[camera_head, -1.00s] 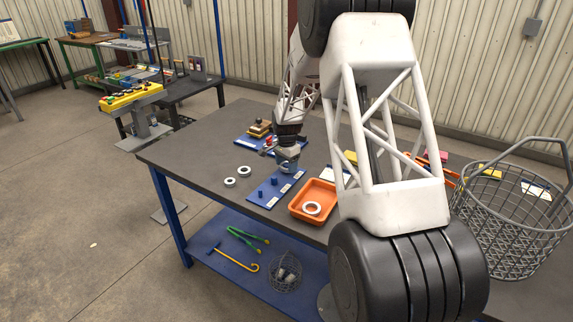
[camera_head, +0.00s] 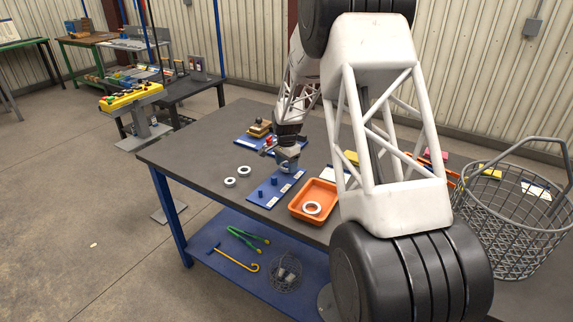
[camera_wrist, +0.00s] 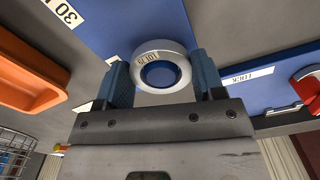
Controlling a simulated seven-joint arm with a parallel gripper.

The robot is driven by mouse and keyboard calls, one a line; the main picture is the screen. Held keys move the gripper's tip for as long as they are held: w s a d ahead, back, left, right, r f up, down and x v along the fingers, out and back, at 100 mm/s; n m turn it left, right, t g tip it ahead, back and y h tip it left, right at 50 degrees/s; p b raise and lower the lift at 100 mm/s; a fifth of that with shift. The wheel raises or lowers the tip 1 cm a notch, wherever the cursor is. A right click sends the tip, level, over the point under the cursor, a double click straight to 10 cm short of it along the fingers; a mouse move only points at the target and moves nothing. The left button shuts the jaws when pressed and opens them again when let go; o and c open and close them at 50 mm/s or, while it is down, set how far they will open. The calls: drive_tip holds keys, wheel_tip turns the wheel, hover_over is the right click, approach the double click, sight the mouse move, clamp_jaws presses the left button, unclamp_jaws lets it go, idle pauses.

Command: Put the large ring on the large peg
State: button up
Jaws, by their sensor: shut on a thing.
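My gripper (camera_wrist: 165,82) is shut on a light grey ring (camera_wrist: 147,58), between its two blue fingers. The ring has a small label on its edge. Through its hole in the wrist view I see a round blue shape that looks like a peg's top; I cannot tell whether the ring is around the peg or above it. In the head view my gripper (camera_head: 287,165) is at the far end of the blue peg board (camera_head: 268,200). Two shorter blue pegs, a near one (camera_head: 262,194) and a middle one (camera_head: 274,181), stand bare. The far peg is hidden by my gripper.
Two loose rings, one nearer (camera_head: 230,183) and one farther (camera_head: 244,170), lie on the dark table (camera_head: 190,150) left of the board. An orange tray (camera_head: 327,187) with a white ring (camera_head: 312,208) stands to the right. Another blue board (camera_head: 250,143) with objects lies behind.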

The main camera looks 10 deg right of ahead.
drive_tip(key=shift+f, duration=0.6)
idle(0.4)
drive_tip(key=o, duration=0.8)
drive_tip(key=shift+c, duration=0.2)
drive_tip(key=shift+r, duration=0.1)
wheel_tip(320, 180, up, 11)
idle(1.1)
idle(0.3)
